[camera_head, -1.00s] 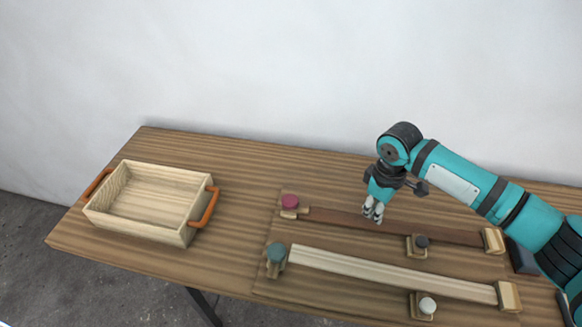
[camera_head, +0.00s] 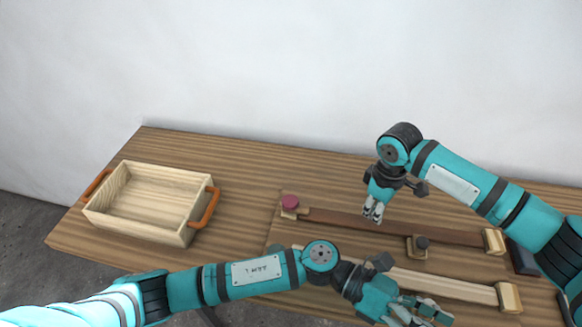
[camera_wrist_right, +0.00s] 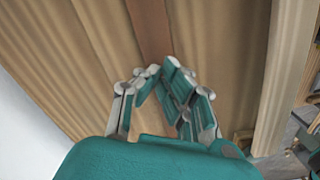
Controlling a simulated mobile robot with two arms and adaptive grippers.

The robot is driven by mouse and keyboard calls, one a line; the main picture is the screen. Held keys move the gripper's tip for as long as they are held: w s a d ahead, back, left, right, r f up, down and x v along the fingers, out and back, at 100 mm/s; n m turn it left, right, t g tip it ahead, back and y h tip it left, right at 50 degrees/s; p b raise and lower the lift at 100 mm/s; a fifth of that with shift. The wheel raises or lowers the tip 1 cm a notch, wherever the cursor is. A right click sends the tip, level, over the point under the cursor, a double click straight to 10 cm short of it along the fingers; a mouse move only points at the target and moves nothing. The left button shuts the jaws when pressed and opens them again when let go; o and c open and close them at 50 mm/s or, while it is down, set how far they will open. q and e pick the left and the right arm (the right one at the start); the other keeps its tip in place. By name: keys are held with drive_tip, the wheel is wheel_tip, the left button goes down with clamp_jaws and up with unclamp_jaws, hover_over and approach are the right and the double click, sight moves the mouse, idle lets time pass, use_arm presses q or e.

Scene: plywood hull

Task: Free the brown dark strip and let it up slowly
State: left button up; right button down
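The dark brown strip (camera_head: 335,217) lies along the back of the fixture, between the block with the pink knob (camera_head: 290,202) and a wooden end block (camera_head: 494,242). A block with a dark grey knob (camera_head: 421,242) sits at its front edge. My right gripper (camera_head: 373,217) is over the strip; its fingertips look drawn together in the right wrist view (camera_wrist_right: 160,70), with the strip (camera_wrist_right: 150,30) running beneath them. Contact is unclear. My left gripper (camera_head: 430,315) is low at the front, by the pale strip's front edge; its finger opening is unclear.
A pale strip (camera_head: 455,286) runs in front, ending at another end block (camera_head: 508,297). A wooden tray (camera_head: 140,232) with orange handles stands at the left. Table between tray and fixture is clear.

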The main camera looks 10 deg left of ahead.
use_arm(q)
drive_tip(key=w+a+f+m+y, duration=0.3)
drive_tip(key=w+a+y, duration=0.2)
drive_tip(key=w+a, duration=0.25)
wheel_tip(320, 180, up, 5)
drive_tip(key=t+y, duration=0.7)
drive_tip(key=y, duration=0.5)
hover_over(291, 200)
wheel_tip(291, 200, down, 12)
drive_tip(key=shift+s+r, duration=0.1)
drive_tip(key=shift+r, duration=0.05)
drive_tip(key=shift+c, duration=0.2)
drive_tip(key=c, duration=1.2)
drive_tip(key=shift+c, duration=0.2)
use_arm(e)
drive_tip(key=shift+f, duration=0.2)
drive_tip(key=shift+f, duration=0.5)
